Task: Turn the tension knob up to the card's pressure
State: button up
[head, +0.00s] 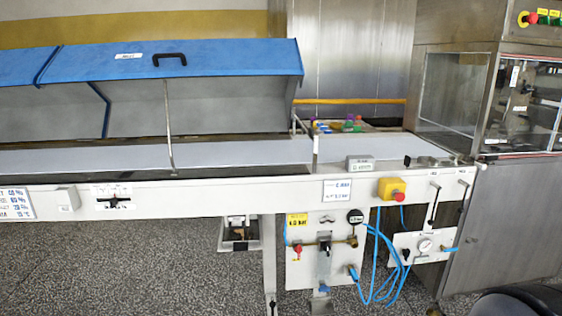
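A small white panel (436,240) under the right end of the line carries a round white-faced gauge (425,245). A small black knob (405,256) sits at its lower left; I cannot tell for sure that it is the tension knob. The gauge reading is too small to make out. A yellow card (297,220) with a pressure in bar, seemingly 4.0, is on a larger panel (302,272) to the left. A dark round dial or display (355,216) is at that panel's upper right. A white card (337,190) hangs above, its print unclear. My gripper is not in view.
The larger panel also has a red-handled valve (297,252) and a black-handled valve (324,249). Blue hoses (376,270) loop between the panels. A yellow box with a red button (391,189) sits above. A steel cabinet (500,225) stands at right. Speckled floor (150,270) is open at left.

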aim_at(406, 254)
jog(key=z, duration=0.85)
